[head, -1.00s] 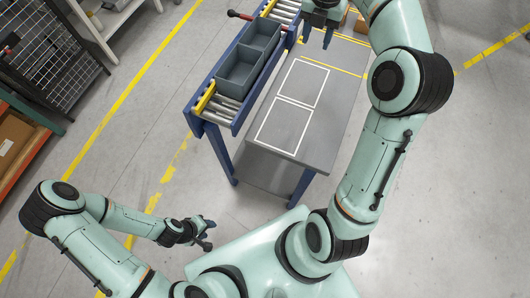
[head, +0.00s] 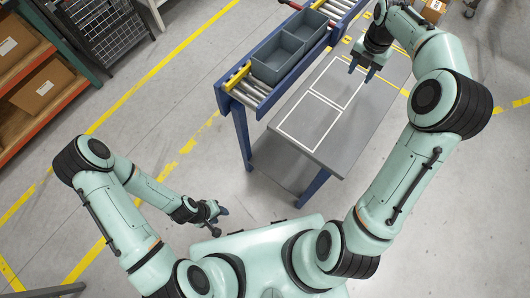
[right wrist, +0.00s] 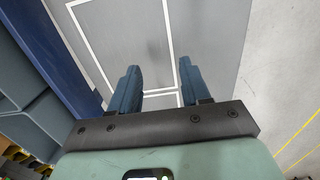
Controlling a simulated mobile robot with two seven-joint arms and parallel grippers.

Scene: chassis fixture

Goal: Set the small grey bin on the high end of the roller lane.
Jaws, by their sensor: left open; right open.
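The small grey bin (head: 277,66), open-topped with a divider across its middle, sits on the rollers of the blue-framed roller lane (head: 253,91), just behind a yellow bar (head: 237,76) at the near end. It also shows at the left edge of the right wrist view (right wrist: 28,115). My right gripper (head: 361,72) is open and empty above the grey table, to the right of the bin and apart from it. In the right wrist view its fingers (right wrist: 159,75) point at the bare tabletop. My left gripper (head: 217,212) is open and empty, low near my base.
The grey table (head: 352,135) with white outlined rectangles stands along the lane's right side, its outlines empty. A dark mesh rack (head: 100,32) and a shelf with cardboard boxes (head: 38,88) stand at the left. Floor between shelf and lane is clear.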

